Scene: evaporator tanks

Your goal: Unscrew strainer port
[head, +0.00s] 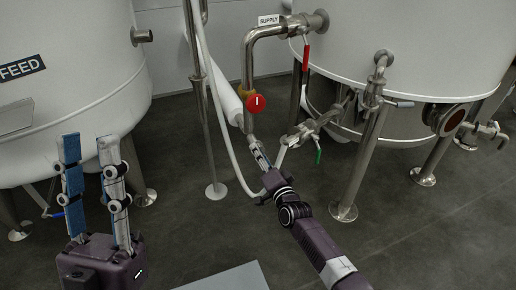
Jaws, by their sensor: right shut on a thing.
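The strainer port (249,122) is a metal fitting low on the steel supply pipe (248,65), just under a red round handle (262,105). My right gripper (253,142) reaches up to it from below right and is shut on its lower end. The fingers hide part of that end, so the exact contact is hard to see. My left gripper (90,142) is open and empty at the lower left, fingers pointing up, in front of the feed tank and well apart from the port.
The white feed tank (75,75) fills the left and another white tank (420,50) the right. A white hose (222,130) hangs left of my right gripper. Valves with a red lever (305,55) and a green lever (318,156) are close on the right. The dark floor between is mostly clear.

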